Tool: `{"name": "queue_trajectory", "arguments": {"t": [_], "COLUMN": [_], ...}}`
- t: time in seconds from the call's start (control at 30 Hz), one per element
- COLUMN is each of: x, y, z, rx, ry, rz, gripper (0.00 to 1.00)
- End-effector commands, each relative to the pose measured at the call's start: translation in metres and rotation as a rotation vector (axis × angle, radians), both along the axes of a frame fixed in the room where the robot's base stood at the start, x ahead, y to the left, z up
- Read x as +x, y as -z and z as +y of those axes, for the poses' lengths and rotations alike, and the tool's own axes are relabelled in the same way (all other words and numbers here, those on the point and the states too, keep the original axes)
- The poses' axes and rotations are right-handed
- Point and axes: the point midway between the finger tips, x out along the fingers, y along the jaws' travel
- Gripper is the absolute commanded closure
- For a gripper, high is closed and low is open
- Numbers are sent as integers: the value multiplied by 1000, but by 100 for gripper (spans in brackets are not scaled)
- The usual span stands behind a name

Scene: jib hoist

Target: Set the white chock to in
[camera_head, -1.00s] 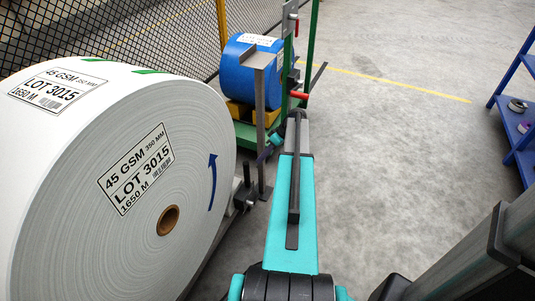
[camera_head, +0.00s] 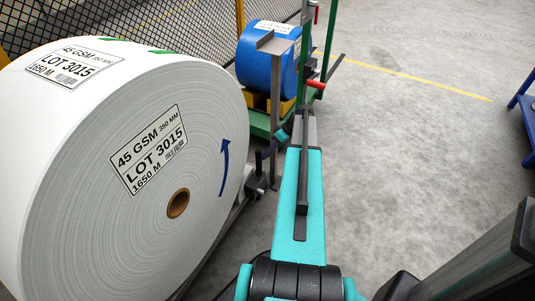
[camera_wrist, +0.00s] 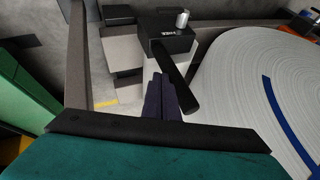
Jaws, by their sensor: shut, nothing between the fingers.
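The chock unit is a dark block (camera_wrist: 168,38) with a small label and a grey cylinder on top, low beside the white roll (camera_wrist: 235,75). A black lever (camera_wrist: 176,75) runs from the block toward the wrist camera. In the head view the block (camera_head: 256,188) sits at the right edge of the white roll (camera_head: 95,170). My gripper (camera_wrist: 158,80) is shut and empty, its dark fingers just left of the lever in the wrist view; I cannot tell if they touch. In the head view its fingers (camera_head: 265,152) show partly, beside the grey post.
A grey post (camera_head: 275,110) stands close to my gripper. Behind it are a blue roll (camera_head: 262,60) on yellow blocks and a green frame with a red handle (camera_head: 316,84). A blue rack (camera_head: 524,115) is at the far right. Floor right of my arm is clear.

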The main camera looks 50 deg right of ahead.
Motion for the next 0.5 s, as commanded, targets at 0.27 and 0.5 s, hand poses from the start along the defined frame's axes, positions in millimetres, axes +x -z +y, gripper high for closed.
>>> {"name": "queue_trajectory", "arguments": {"t": [0.27, 0.5], "x": [-3, -9], "y": [0, 0], "z": [11, 36], "rx": [2, 3], "ry": [-1, -3], "rz": [1, 2], "gripper": [100, 100]}}
